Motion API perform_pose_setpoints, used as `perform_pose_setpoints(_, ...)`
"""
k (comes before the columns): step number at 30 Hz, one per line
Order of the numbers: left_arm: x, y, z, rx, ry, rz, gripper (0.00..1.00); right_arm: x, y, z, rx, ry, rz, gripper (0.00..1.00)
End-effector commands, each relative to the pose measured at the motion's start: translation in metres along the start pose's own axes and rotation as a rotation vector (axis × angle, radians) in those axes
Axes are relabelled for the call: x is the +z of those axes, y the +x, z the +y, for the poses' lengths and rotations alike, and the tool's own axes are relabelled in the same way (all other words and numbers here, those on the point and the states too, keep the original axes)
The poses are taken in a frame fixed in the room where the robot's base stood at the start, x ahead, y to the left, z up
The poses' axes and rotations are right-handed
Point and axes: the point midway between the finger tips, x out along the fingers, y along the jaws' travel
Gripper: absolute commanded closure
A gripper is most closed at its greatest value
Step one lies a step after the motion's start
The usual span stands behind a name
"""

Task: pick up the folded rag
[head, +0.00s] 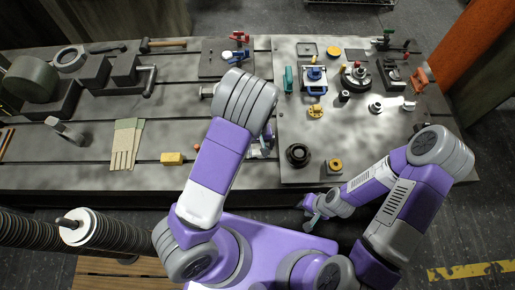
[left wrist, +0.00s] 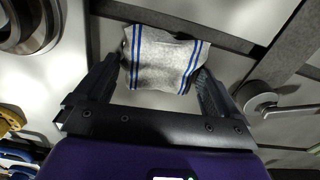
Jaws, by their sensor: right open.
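The folded rag (left wrist: 162,62) is light grey with blue stripes near two ends. In the left wrist view it lies on the pale plate, ahead of my left gripper (left wrist: 158,80). The two fingers are wide apart, one on each side of the rag, and I see neither closed on it. Whether they touch its edges I cannot tell. In the head view my left arm hides most of the rag and of the left gripper. My right gripper (head: 312,210) is open and empty in front of the bench's near edge, low at the right.
A dark round part (head: 298,155) and a yellow-topped block (head: 334,166) stand right of my left arm. Valve parts crowd the plate's back right. A round metal part (left wrist: 262,103) is right of the rag.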

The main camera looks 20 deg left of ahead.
Motion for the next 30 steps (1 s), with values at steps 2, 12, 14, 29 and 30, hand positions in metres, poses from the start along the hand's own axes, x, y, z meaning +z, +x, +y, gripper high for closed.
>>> perform_pose_setpoints(2,0.000,0.000,0.000,0.000,0.000,0.000,0.17,0.000,0.000,0.000,0.000,0.000,0.000,0.57)
perform_pose_setpoints(12,0.000,0.000,0.000,0.000,0.000,0.000,0.56,0.000,0.000,0.000,0.000,0.000,0.000,0.57)
perform_pose_setpoints(14,0.000,0.000,0.000,0.000,0.000,0.000,0.56,0.000,0.000,0.000,0.000,0.000,0.000,0.57)
perform_pose_setpoints(29,0.000,-0.074,0.001,0.003,0.000,0.003,0.56,0.001,-0.025,-0.009,0.000,0.000,0.000,0.57)
perform_pose_setpoints(30,0.000,-0.080,0.001,0.002,0.001,0.002,0.56,0.001,-0.027,-0.010,0.000,0.000,0.000,0.57)
